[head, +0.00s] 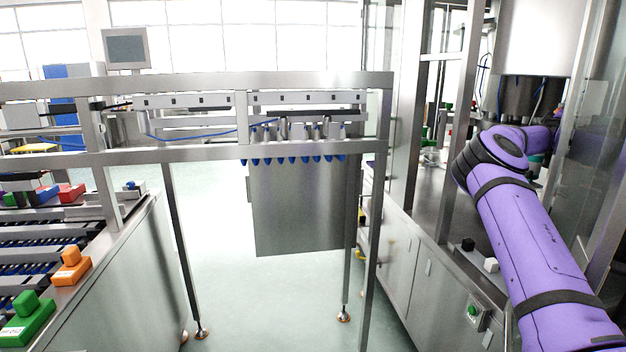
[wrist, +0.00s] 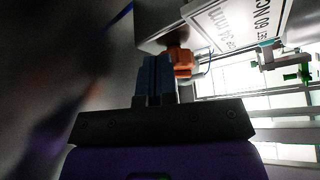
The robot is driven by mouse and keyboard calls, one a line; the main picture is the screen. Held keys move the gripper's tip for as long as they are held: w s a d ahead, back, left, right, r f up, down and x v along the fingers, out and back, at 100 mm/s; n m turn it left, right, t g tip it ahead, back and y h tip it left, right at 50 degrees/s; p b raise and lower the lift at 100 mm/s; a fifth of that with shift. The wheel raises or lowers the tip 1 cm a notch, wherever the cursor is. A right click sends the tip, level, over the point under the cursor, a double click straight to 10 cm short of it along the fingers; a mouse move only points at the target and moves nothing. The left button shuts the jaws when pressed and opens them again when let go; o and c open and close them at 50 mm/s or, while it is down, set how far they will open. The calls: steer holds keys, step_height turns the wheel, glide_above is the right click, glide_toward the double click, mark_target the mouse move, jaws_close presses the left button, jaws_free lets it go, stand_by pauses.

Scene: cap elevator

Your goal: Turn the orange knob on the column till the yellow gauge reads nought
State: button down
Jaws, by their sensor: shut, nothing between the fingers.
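In the wrist view, my gripper (wrist: 155,62) points up the picture with its two dark blue fingers closed together and nothing between them. The orange knob (wrist: 181,62) is just to the right of the fingertips, partly in shade. I cannot tell whether the fingers touch it. The yellow gauge is not visible in either view, so its reading cannot be told. In the head view my purple arm reaches into the machine at the right, and the gripper itself is hidden there.
In the wrist view a white sign (wrist: 240,22) with dark lettering is close, right of the knob. In the head view a metal frame post (head: 458,120) stands left of my arm. Open floor (head: 220,240) shows at the centre. An orange block (head: 72,265) sits at left.

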steer(key=shift+w+a, duration=0.1)
steer(key=shift+w, duration=0.3)
stand_by(0.4)
steer(key=shift+f, duration=0.25)
steer(key=shift+w+f, duration=0.25)
steer(key=shift+f, duration=0.15)
steer(key=shift+w+f, duration=0.15)
steer(key=shift+f, duration=0.05)
steer(key=shift+w+f, duration=0.15)
steer(key=shift+f, duration=0.15)
stand_by(0.6)
steer(key=a, duration=0.4)
steer(key=s+a, duration=0.1)
steer(key=a, duration=0.1)
steer(key=shift+f, duration=0.15)
